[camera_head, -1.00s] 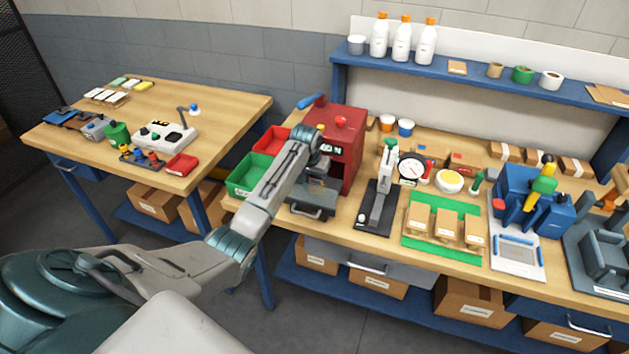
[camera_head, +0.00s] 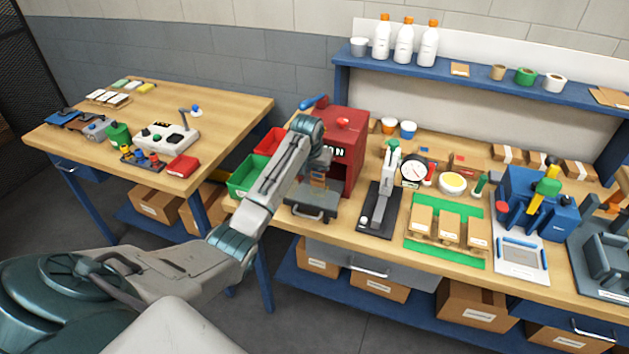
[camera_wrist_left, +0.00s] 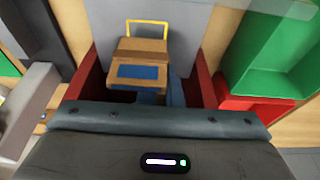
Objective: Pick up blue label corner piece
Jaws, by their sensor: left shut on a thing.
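The blue label corner piece is a brown block with a blue patch on its face (camera_wrist_left: 138,72), in the upper middle of the left wrist view. In the head view its brown side (camera_head: 319,184) shows under my left gripper (camera_head: 320,172), in front of the red machine. My left gripper is shut on the piece and holds it above the grey plate of the machine. The fingertips are mostly hidden in both views. My right gripper is not in view.
The red machine (camera_head: 350,130) stands close behind the gripper. Green (camera_head: 243,182) and red (camera_head: 270,143) bins are to its left. A grey stand tool (camera_head: 382,200) and a green mat with brown blocks (camera_head: 466,262) are to its right.

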